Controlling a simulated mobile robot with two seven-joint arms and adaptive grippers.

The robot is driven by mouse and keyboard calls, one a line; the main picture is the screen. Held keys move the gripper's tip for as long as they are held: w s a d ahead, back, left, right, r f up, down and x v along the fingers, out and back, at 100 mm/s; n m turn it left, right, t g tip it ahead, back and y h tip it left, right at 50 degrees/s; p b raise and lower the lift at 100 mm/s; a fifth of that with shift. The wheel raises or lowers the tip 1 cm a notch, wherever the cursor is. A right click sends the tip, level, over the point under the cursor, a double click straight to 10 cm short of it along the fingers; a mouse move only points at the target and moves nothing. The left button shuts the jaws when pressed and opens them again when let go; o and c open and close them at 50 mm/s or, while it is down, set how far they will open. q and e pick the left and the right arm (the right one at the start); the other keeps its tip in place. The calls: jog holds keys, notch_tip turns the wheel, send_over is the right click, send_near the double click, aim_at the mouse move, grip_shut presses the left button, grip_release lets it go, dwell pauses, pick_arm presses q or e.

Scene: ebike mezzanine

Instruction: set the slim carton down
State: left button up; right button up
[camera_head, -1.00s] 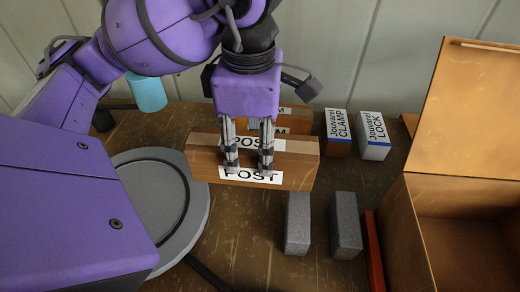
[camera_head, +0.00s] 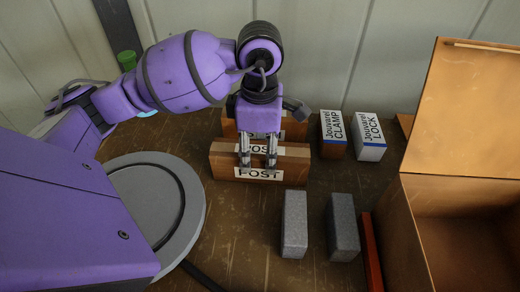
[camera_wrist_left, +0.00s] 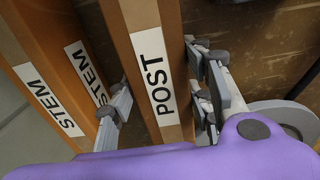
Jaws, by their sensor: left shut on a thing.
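The slim carton, a long brown box labelled POST (camera_head: 294,168), is in the middle of the bench in the head view. My left gripper (camera_head: 257,170) comes down from above and is shut across it, one finger on each side. In the left wrist view the POST carton (camera_wrist_left: 147,20) lies between the finger pads. The carton is level and at or very near the bench top; I cannot tell whether it touches. A similar carton, labelled STEM in the wrist view (camera_wrist_left: 30,60), stands close behind it (camera_head: 230,125), partly hidden. My right gripper is not in view.
A Jouvarel CLAMP box (camera_head: 333,135) and a Jouvarel LOCK box (camera_head: 370,137) stand right of the cartons. Two grey blocks (camera_head: 294,225) (camera_head: 343,227) are in front. An open orange box (camera_head: 412,225) is at right, a round grey plate (camera_head: 150,190) at left.

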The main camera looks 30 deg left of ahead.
pick_arm(q)
jog(key=shift+f, duration=0.15)
jog(key=o, duration=1.6)
notch_tip(320, 180, up, 12)
jog(key=shift+r, duration=0.25)
